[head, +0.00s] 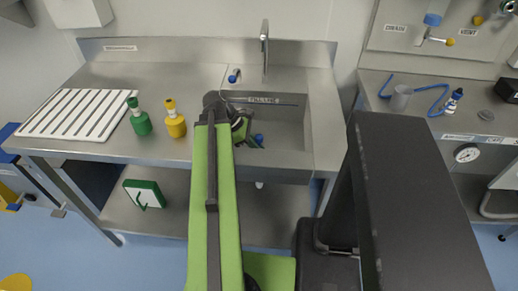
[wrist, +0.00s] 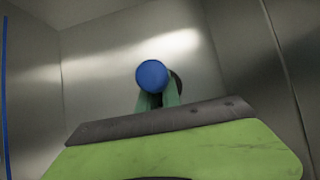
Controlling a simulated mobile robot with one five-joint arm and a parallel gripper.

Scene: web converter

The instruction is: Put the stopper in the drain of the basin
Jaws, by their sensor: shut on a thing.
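The basin (head: 290,158) is a steel sink set into the counter in the head view. My gripper (head: 252,141) reaches down into it, partly hidden by my arm. A blue round stopper (head: 259,138) shows at the fingertips. In the wrist view my gripper's green fingers (wrist: 158,100) are shut on the stopper (wrist: 152,76), over the steel basin floor (wrist: 110,85). A dark round patch, which looks like the drain (wrist: 178,84), shows partly behind the stopper, to its right. I cannot tell how high the stopper is above it.
A tap (head: 264,45) stands behind the basin. A green bottle (head: 139,118) and a yellow bottle (head: 175,120) stand on the counter left of it, beside a white ribbed drainboard (head: 75,114). The basin walls (wrist: 225,45) are close around my gripper.

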